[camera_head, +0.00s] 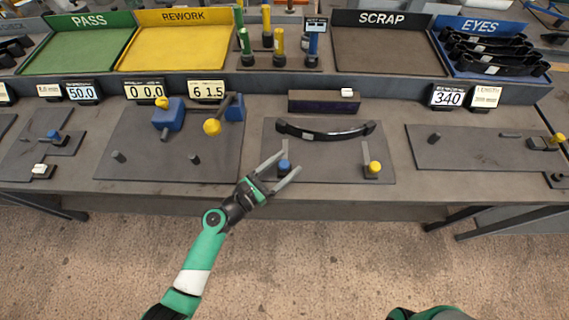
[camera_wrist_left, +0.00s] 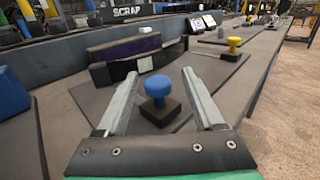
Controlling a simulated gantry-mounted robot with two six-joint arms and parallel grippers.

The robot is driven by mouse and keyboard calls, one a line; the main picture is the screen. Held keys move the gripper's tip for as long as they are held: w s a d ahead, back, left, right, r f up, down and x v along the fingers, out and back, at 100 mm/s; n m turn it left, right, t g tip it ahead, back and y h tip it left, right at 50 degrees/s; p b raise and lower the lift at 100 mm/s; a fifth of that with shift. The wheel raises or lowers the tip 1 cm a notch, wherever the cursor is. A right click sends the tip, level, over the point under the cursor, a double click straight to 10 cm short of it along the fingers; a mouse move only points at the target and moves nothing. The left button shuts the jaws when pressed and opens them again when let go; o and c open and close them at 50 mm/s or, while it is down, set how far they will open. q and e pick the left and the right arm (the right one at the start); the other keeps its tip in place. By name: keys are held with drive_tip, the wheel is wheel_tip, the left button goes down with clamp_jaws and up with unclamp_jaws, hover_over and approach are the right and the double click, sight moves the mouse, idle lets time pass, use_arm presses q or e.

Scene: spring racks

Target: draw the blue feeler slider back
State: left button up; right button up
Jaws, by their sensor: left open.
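The blue feeler slider (camera_head: 285,167) is a blue round knob on a dark square block, on a dark plate (camera_head: 335,150) in the middle of the bench. My left gripper (camera_head: 287,164) is open, with its two fingers on either side of the blue knob. In the left wrist view the blue knob (camera_wrist_left: 158,87) stands upright between the fingers of my left gripper (camera_wrist_left: 161,85), with a gap on each side. I cannot tell whether a finger touches its block. My right gripper is not in view; only a green part of my right arm shows at the bottom edge.
A curved black leaf (camera_head: 325,132) lies behind the knob on the same plate. A yellow knob (camera_head: 374,167) stands to the right. A dark box (camera_head: 323,102) with a white tab is behind. PASS, REWORK, SCRAP and EYES trays line the back. The bench front edge is close.

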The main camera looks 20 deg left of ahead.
use_arm(q)
drive_tip(key=p+v, duration=0.2)
drive_tip(key=v, duration=0.9)
drive_tip(key=shift+s, duration=0.3)
